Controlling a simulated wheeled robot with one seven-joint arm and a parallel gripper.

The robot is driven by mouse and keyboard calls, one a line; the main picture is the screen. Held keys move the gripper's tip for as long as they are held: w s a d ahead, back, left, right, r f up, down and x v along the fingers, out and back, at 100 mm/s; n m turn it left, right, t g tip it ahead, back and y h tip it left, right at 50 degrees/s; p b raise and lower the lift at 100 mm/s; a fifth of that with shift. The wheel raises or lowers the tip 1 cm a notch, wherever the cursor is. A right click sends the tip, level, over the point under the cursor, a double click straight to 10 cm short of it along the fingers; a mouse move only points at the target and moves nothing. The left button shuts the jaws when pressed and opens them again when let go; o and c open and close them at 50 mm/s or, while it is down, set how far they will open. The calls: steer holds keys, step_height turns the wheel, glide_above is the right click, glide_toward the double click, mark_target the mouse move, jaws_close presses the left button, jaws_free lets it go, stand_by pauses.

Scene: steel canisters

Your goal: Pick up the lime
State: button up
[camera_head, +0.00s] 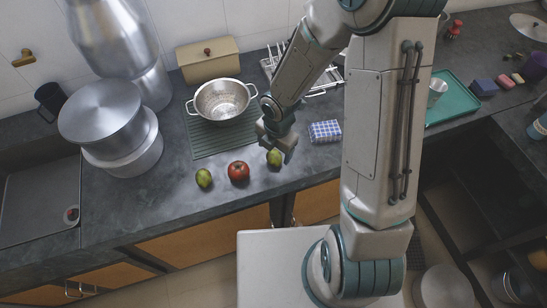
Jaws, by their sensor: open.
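Two small green fruits lie on the dark counter near its front edge, one on each side of a red tomato or apple (238,171). The left green fruit (204,178) is fully in view; the right green fruit (274,158) is directly at my gripper. I cannot tell for certain which is the lime. My gripper (278,152) points down just above the right green fruit and is open. The fingers partly overlap this fruit in the picture, and whether they touch it is unclear.
A metal colander (222,101) stands on a green mat (213,141) behind the fruit. A blue checked cloth (325,131) lies to the right. Large steel pots (103,112) stand at the left. A teal tray (455,104) is farther right. The counter left of the fruit is clear.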

mark_target(275, 154)
steer(key=shift+w+f, duration=0.25)
steer(key=shift+f, duration=0.95)
steer(key=shift+w+f, duration=0.2)
steer(key=shift+f, duration=1)
steer(key=c, duration=1.1)
